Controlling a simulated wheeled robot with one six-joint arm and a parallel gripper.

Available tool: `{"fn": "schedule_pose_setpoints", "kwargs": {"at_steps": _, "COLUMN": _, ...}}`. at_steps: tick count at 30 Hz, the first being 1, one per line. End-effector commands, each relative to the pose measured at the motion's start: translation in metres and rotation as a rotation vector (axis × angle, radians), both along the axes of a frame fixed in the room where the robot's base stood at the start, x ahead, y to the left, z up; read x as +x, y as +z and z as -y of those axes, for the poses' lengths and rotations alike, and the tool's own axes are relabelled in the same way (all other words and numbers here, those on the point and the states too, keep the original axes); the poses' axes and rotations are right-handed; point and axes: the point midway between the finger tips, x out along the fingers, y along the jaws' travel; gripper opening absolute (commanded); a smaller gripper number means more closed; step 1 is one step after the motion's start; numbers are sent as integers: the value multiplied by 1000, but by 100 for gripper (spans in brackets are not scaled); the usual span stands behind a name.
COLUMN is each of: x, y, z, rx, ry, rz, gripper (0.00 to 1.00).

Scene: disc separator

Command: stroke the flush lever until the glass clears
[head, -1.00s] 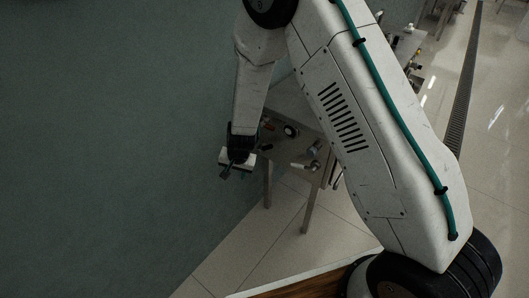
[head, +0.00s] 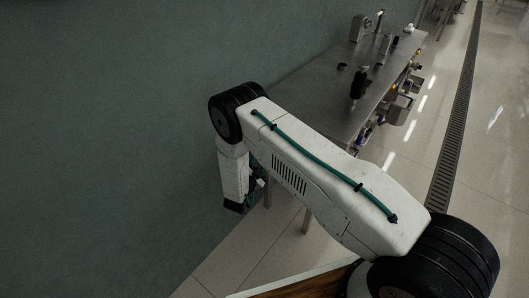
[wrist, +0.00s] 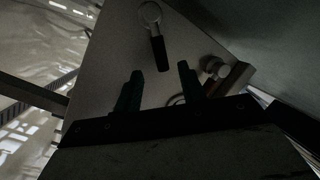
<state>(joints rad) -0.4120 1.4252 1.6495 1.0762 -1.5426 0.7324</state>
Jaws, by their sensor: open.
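In the wrist view, my gripper (wrist: 158,86) is open, its two dark teal fingers apart with nothing between them. Just beyond the fingertips, a lever-like part with a black grip (wrist: 160,53) and a pale ring at its far end shows against a grey steel panel (wrist: 110,60). I cannot tell for certain that it is the flush lever. A round metal fitting (wrist: 214,67) sits to the right of the fingers; whether it is the glass is not clear.
In the head view, a steel table (head: 310,95) runs along the green wall (head: 100,120). A dark upright object (head: 358,84) and several smaller items stand on it. Fittings (head: 400,98) stick out along its right edge. A floor drain (head: 455,130) lies right, with open tiled floor around it.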

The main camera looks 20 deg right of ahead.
Motion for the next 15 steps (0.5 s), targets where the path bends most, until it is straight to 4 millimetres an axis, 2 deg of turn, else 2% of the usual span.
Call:
{"fn": "schedule_pose_setpoints", "kwargs": {"at_steps": 9, "x": 39, "y": 0, "z": 31, "rx": 1, "ry": -1, "rz": -2, "gripper": 41}}
{"fn": "schedule_pose_setpoints", "kwargs": {"at_steps": 15, "x": 49, "y": -1, "z": 39, "rx": 1, "ry": 1, "rz": -4, "gripper": 41}}
